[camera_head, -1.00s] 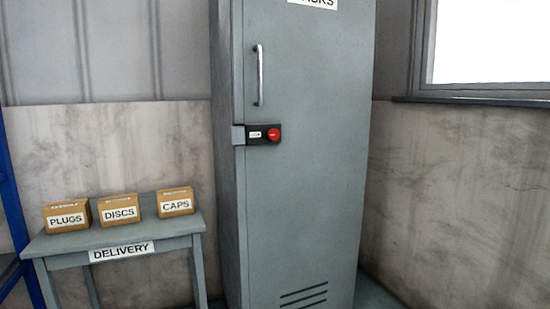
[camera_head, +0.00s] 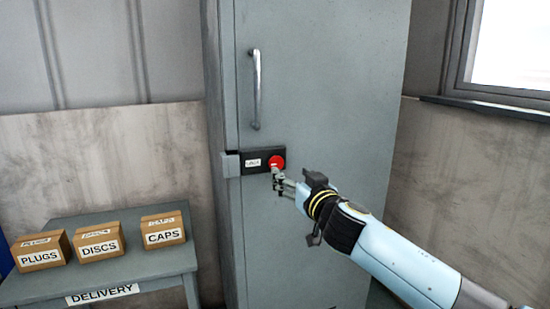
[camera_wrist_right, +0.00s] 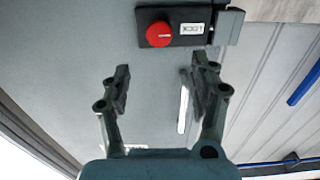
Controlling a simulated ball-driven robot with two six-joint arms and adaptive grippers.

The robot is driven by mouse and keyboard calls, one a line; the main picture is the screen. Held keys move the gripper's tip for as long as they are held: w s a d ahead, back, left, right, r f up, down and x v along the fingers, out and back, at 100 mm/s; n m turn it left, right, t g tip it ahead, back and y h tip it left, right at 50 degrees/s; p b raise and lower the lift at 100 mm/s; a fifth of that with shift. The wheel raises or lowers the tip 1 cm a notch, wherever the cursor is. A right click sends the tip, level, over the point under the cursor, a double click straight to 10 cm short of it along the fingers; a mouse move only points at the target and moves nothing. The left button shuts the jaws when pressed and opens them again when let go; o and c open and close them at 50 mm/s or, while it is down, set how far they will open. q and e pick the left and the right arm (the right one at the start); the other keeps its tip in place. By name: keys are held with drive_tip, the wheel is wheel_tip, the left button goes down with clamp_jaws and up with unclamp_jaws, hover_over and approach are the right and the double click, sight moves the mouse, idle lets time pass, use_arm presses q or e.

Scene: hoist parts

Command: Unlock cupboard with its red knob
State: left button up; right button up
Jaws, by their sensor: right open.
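The grey cupboard (camera_head: 325,80) stands upright with its door shut. Its red knob (camera_head: 277,162) sits on a black lock plate (camera_head: 250,161) with a small white label, below the vertical metal handle (camera_head: 255,90). My right gripper (camera_head: 277,178) is at the knob in the head view, its fingertips overlapping the knob's lower edge. In the right wrist view the open fingers (camera_wrist_right: 160,78) are empty, and the red knob (camera_wrist_right: 159,34) is beyond their tips, apart from them. My left gripper is not in view.
A grey table (camera_head: 150,262) marked DELIVERY stands left of the cupboard. It bears cardboard boxes labelled PLUGS (camera_head: 40,252), DISCS (camera_head: 99,243) and CAPS (camera_head: 163,229). A window ledge (camera_head: 490,107) is on the right wall.

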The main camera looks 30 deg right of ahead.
sight(277, 163)
drive_tip(key=x, duration=0.5)
drive_tip(key=shift+w+d+f, duration=0.15)
drive_tip(key=x, duration=0.5)
drive_tip(key=shift+f, duration=0.1)
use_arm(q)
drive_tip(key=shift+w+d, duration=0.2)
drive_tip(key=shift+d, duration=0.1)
use_arm(e)
drive_tip(key=c, duration=1.1)
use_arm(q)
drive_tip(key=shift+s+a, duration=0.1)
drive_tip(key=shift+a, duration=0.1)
use_arm(e)
drive_tip(key=shift+c, duration=0.2)
